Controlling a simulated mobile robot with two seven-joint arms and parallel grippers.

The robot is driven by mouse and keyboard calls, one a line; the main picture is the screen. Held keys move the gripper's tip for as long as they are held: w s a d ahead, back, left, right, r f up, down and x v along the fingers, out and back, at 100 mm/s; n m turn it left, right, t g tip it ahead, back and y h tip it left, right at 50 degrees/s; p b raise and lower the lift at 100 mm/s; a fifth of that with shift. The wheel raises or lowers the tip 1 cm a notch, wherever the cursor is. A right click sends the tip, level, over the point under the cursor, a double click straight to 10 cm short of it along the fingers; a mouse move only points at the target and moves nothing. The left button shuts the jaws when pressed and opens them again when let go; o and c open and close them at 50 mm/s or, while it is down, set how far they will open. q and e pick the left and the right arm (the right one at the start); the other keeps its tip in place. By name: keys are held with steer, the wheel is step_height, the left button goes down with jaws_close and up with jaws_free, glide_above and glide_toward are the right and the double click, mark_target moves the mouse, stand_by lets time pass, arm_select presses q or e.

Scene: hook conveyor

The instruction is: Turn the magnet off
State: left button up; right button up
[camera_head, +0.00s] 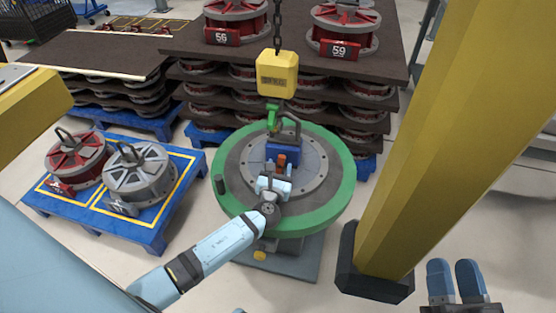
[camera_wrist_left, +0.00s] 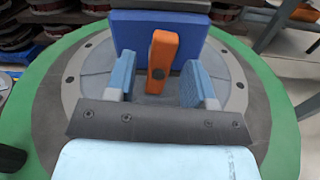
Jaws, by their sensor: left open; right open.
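The magnet (camera_head: 272,150) is a blue block on the round turntable with a green rim (camera_head: 337,196). It also shows in the left wrist view (camera_wrist_left: 190,23). Its orange lever (camera_head: 281,161) stands upright on the near side and shows large in the left wrist view (camera_wrist_left: 162,55). My left gripper (camera_head: 277,175) is open, with one blue finger on each side of the lever; a gap shows on both sides. A green hook (camera_head: 272,117) hangs under a yellow hoist block (camera_head: 277,73), by the grey handle of the magnet. My right gripper (camera_head: 455,263) is open and empty at the lower right.
A yellow column (camera_head: 450,130) stands right of the turntable. A blue pallet (camera_head: 150,232) on the left bears a red wheel (camera_head: 78,160) and a grey wheel (camera_head: 140,175). Stacked shelves with red wheels stand behind. A dark peg (camera_head: 219,184) stands on the turntable's left rim.

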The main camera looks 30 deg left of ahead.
arm_select(q)
steer(key=shift+w+a, duration=0.1)
steer(key=shift+w, duration=0.2)
jaws_close()
steer(key=shift+n, duration=0.8)
jaws_free()
